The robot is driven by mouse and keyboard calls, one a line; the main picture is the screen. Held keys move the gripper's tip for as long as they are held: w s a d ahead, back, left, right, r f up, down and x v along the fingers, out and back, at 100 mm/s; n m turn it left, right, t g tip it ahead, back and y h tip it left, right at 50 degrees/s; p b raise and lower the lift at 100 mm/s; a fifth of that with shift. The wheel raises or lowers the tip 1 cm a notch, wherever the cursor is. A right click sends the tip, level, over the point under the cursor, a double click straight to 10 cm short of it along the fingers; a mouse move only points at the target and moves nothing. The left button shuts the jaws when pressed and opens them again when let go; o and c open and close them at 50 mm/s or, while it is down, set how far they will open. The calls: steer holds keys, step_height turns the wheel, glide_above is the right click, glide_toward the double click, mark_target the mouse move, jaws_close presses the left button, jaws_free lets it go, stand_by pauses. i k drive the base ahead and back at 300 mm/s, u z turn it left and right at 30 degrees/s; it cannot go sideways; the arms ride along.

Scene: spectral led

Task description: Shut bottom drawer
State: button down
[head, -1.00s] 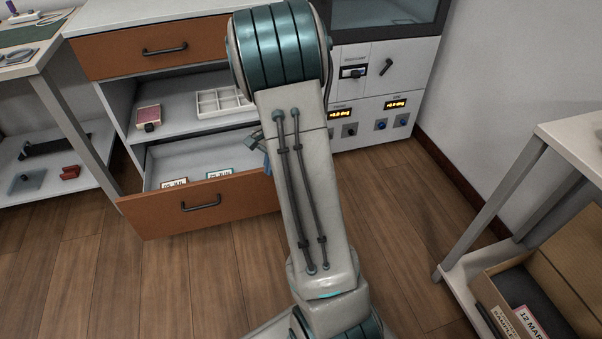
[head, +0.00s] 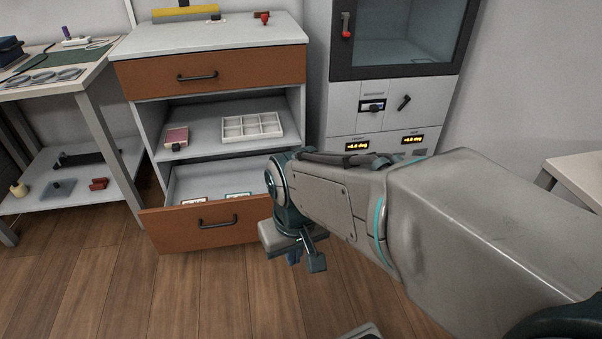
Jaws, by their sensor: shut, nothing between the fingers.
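The bottom drawer (head: 168,232) of the cabinet is pulled out, with an orange-brown front and a dark bar handle (head: 218,222). Its grey inside shows, with small labelled cards (head: 238,195) lying in it. My gripper (head: 304,262) is shut and empty. It points down just right of the drawer front's right end in the head view, apart from the handle. Whether it touches the drawer edge I cannot tell. My wrist hides the drawer's right end.
The top drawer (head: 245,72) is shut. An open shelf between the drawers holds a white divided tray (head: 252,127) and a reddish box (head: 176,137). A glass-doored unit (head: 400,35) stands right of the cabinet. A workbench (head: 75,85) stands left. Floor before the drawer is clear.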

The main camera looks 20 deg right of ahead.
mark_target(175, 227)
steer(key=z, duration=0.5)
steer(key=k, duration=1.1)
steer(key=u, duration=0.1)
steer(key=i, duration=0.85)
steer(key=u, duration=0.4)
steer(key=i, duration=1.05)
steer(key=z, duration=0.4)
